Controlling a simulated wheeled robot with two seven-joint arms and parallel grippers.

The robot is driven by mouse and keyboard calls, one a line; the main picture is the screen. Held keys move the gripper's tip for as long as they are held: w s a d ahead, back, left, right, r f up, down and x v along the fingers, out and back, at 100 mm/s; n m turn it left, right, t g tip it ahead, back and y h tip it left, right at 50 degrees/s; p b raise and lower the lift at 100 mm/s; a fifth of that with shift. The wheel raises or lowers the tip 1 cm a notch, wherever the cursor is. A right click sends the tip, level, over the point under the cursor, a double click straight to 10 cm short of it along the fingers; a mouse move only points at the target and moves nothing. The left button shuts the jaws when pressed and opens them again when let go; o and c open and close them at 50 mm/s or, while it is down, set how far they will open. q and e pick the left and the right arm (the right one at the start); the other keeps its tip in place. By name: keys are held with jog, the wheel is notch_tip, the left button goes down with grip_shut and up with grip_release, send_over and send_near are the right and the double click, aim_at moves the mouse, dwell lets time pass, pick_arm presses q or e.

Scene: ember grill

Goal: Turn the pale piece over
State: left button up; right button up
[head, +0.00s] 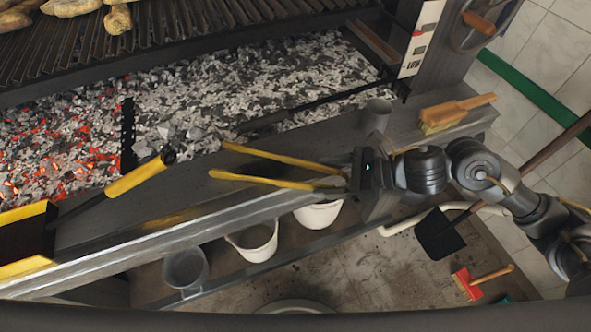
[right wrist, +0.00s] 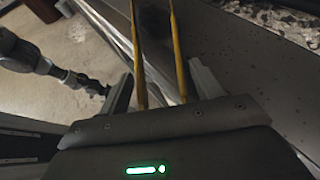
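Several pale tan pieces lie on the dark grate at the top left of the head view. One piece (head: 118,18) lies nearest the bars' middle, another (head: 72,6) is cut by the top edge. I cannot tell which one is the task's pale piece. My right gripper (head: 346,176) is above the grey ledge, far right of and below the pieces. Its fingers (right wrist: 163,88) flank the yellow tongs (head: 270,160) and appear shut on both arms. The tongs' arms (right wrist: 177,45) spread apart, pointing left in the head view. My left gripper is not in view.
Glowing coals (head: 50,150) and grey ash (head: 240,85) fill the bed below the grate (head: 170,30). A yellow-handled tool (head: 140,178) lies across the ledge. A grey cup (head: 376,115) and brush (head: 455,113) stand at right. Buckets (head: 255,240) hang below the ledge.

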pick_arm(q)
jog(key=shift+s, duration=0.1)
pick_arm(e)
jog(key=c, duration=0.3)
